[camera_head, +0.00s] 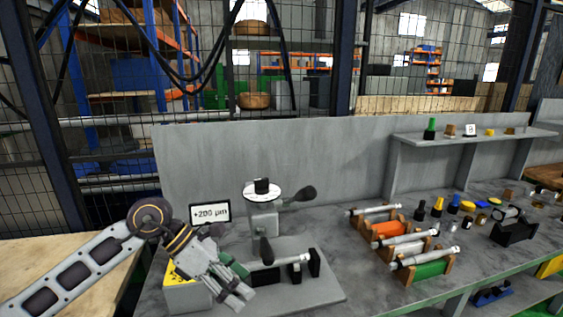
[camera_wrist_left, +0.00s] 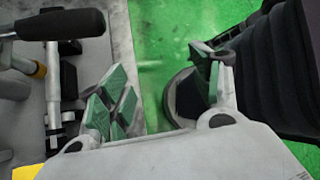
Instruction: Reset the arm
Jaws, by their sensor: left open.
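My left arm comes in from the left in the head view. Its gripper (camera_head: 238,281) is low in front of the grey bench fixture, near the bench's front edge. In the left wrist view the gripper (camera_wrist_left: 163,86) shows two fingers with green pads spread wide apart. Nothing is between them but green floor and a bit of bench edge. The gripper partly hides the yellow-topped box (camera_head: 183,296) below the "+200 µm" display (camera_head: 210,213). My right gripper is in neither view.
A fixture with black-handled levers (camera_head: 264,222) stands just behind the gripper; a black handle (camera_wrist_left: 62,24) shows in the left wrist view. Wooden racks with orange (camera_head: 391,229) and green (camera_head: 428,269) parts and small coloured parts stand right. A grey panel (camera_head: 330,160) closes the back.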

